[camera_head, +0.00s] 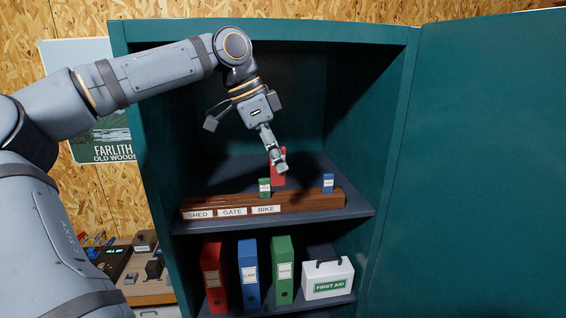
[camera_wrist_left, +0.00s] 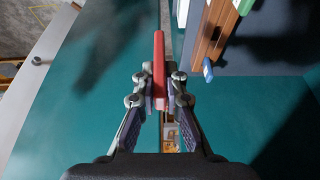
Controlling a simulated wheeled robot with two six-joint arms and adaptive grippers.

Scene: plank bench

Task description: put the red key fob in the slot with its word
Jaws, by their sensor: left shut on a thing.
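The red key fob (camera_head: 277,179) is held by my left gripper (camera_head: 280,166) over the shelf, near the wooden rack (camera_head: 305,202). In the left wrist view the red fob (camera_wrist_left: 158,62) is between the closed fingers (camera_wrist_left: 160,92), and the rack (camera_wrist_left: 212,32) is to its right, with a gap. Its word cannot be read. The rack's front has labels SHED (camera_head: 198,214), GATE (camera_head: 232,212) and BIKE (camera_head: 266,209). A green fob (camera_head: 264,188) stands above BIKE. A blue fob (camera_head: 328,183) stands near the right end. My right gripper is not in view.
The teal cabinet (camera_head: 393,130) has side walls close around the shelf, and its door (camera_head: 490,170) is at right. Below are red (camera_head: 213,275), blue (camera_head: 249,290) and green (camera_head: 283,290) binders and a first aid box (camera_head: 328,273). A control panel (camera_head: 145,285) sits at lower left.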

